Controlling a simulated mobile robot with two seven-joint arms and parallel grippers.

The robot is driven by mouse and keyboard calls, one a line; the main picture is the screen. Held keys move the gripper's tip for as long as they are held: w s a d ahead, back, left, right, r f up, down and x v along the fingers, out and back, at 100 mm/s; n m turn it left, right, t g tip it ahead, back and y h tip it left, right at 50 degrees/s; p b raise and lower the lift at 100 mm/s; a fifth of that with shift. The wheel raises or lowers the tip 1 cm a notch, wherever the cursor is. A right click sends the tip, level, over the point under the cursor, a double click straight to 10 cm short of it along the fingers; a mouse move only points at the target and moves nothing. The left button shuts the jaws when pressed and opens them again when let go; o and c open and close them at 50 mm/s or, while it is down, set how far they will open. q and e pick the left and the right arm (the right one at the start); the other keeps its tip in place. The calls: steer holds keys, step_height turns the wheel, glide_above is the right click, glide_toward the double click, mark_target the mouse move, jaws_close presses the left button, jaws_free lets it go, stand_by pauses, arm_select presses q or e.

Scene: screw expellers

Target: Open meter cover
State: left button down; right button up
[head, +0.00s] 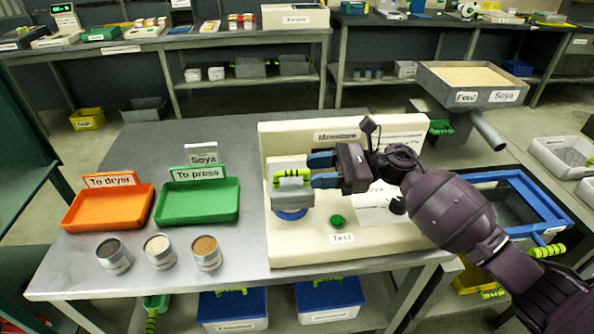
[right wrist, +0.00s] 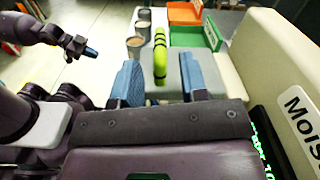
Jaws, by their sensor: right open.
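The cream moisture meter (head: 390,231) stands on the metal table. Its grey cover (head: 291,164) at the left looks closed and carries a green-and-black handle (head: 292,177). My right gripper (head: 322,170) is open, its two blue fingers pointing left at the handle. In the right wrist view the handle (right wrist: 160,55) stands upright just ahead of the right gripper (right wrist: 160,84), in line with the gap between its fingers; I cannot tell if they touch. My left gripper (right wrist: 82,47) shows only in the right wrist view, away from the meter; its jaws are too small to judge.
An orange tray (head: 108,211) and a green tray (head: 196,205) lie left of the meter. Several small sample cups, one of them brown-filled (head: 206,252), stand before the trays. A green button (head: 337,221) is on the meter's front. A feed hopper (head: 473,91) stands behind right.

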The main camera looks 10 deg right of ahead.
mark_target(297, 172)
steer(key=shift+a, duration=2.25)
jaws_close()
